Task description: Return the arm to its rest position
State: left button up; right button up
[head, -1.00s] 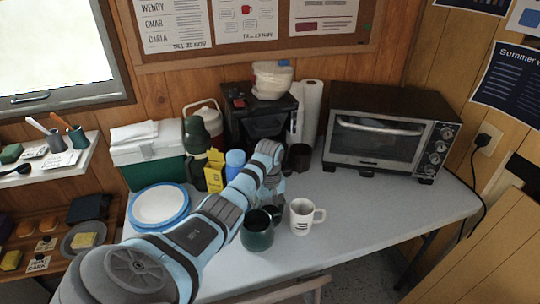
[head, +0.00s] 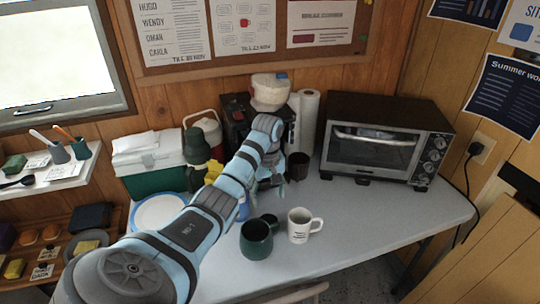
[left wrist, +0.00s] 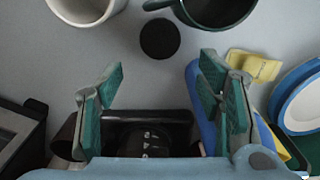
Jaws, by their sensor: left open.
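My left arm (head: 210,205) reaches in from the lower left over the table, with its wrist raised in front of the coffee maker (head: 237,107). In the left wrist view my left gripper (left wrist: 160,62) is open, its green-padded fingers spread with nothing between them. The fingers are largely hidden in the head view. A dark green mug (head: 256,243) and a white mug (head: 298,226) stand upright on the table in front of the gripper, apart from it. A small dark round object (left wrist: 160,39) lies near the green mug.
A toaster oven (head: 375,145) stands at the right back. A blue-rimmed plate (head: 157,211), a green-and-white cooler (head: 148,160) and a dark green flask (head: 196,146) are at the left. The table's right front (head: 390,214) is clear.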

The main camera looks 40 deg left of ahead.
pick_arm(q)
jog(key=shift+r, duration=0.4)
